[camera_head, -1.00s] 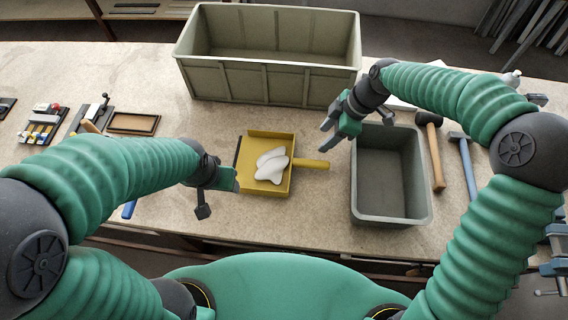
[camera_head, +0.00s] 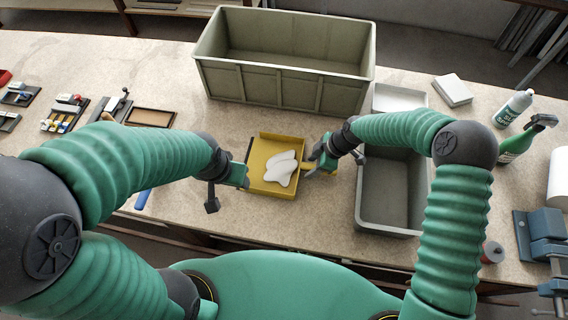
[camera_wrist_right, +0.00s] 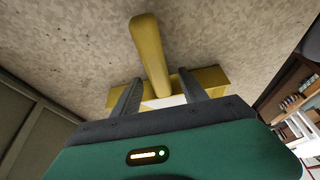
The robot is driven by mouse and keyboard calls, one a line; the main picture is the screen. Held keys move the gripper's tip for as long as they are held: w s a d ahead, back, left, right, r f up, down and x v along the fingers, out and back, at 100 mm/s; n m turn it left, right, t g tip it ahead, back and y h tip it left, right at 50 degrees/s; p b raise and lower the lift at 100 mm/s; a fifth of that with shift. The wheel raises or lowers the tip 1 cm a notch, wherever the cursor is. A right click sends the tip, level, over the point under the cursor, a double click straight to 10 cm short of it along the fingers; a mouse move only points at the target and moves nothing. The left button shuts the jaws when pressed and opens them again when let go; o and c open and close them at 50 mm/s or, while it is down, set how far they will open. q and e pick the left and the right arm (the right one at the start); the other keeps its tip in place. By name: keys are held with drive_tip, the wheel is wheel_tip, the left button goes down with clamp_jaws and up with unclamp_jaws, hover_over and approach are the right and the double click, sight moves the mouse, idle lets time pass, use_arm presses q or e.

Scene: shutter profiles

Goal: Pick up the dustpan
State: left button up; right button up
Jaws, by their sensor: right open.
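The yellow dustpan (camera_head: 270,189) lies on the bench with a white, soft-looking piece (camera_head: 281,168) in it. Its handle points right, toward my right gripper (camera_head: 309,172). In the right wrist view the handle (camera_wrist_right: 149,50) runs between the two spread fingers of my right gripper (camera_wrist_right: 159,77), with no clear grip on it. My left gripper (camera_head: 243,178) is at the pan's left edge; its fingers are too hidden to tell whether they are open or touching the pan.
A large olive crate (camera_head: 285,82) stands behind the dustpan. A grey bin (camera_head: 390,226) stands right of it, under my right forearm. Small trays (camera_head: 150,117) lie at the left. Bottles (camera_head: 513,108) and a vise (camera_head: 542,232) are at the right.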

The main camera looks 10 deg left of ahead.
drive_tip(key=shift+a+f, duration=0.35)
drive_tip(key=shift+f, duration=0.15)
drive_tip(key=shift+a, duration=0.35)
drive_tip(key=shift+c, duration=0.9)
drive_tip(key=c, duration=0.5)
drive_tip(key=shift+d, duration=0.2)
clamp_jaws()
drive_tip(key=shift+d, duration=0.15)
drive_tip(key=shift+r, duration=0.15)
